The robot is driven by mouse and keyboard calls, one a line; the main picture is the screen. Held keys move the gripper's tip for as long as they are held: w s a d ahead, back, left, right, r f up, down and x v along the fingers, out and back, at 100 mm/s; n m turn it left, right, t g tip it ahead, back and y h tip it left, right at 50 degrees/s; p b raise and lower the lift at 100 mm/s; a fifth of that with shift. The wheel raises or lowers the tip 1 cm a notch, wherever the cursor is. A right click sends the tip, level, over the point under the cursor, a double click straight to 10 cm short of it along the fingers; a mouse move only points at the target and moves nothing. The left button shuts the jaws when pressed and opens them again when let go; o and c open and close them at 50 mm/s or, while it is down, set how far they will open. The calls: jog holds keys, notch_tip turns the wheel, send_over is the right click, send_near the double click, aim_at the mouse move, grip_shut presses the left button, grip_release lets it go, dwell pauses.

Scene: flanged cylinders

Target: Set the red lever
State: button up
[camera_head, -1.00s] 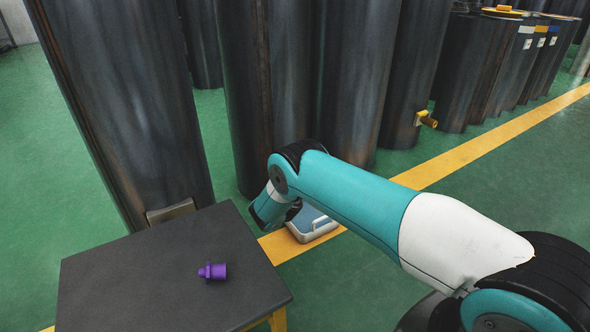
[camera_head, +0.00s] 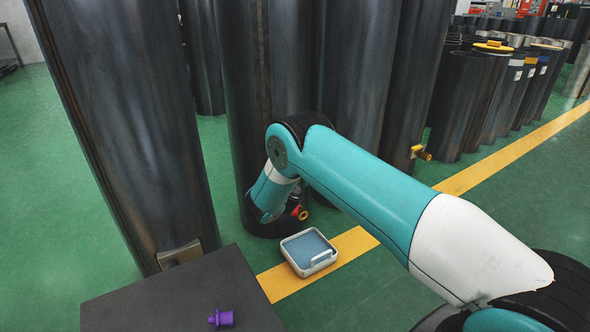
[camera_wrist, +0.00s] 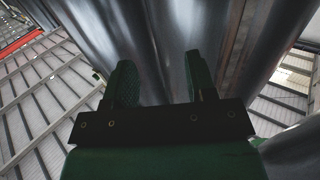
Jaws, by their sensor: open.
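A small red lever or knob with a yellow part (camera_head: 299,212) sticks out low on a dark cylinder (camera_head: 262,95), just right of my wrist in the head view. My arm hides part of its mount. My gripper (camera_wrist: 160,80) is open and empty in the wrist view, with two green fingers apart in front of shiny dark cylinder walls. The head view does not show the fingers, which are behind my forearm and wrist. The lever cannot be made out in the wrist view.
A dark table (camera_head: 185,300) at front left holds a purple fitting (camera_head: 221,318). A grey-blue case (camera_head: 309,252) lies on the floor by the yellow line. Another cylinder has a yellow valve (camera_head: 420,153). Tall cylinders stand close together; green floor is free at right.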

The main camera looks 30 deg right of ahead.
jog(key=shift+r, duration=0.45)
jog(key=shift+c, duration=0.5)
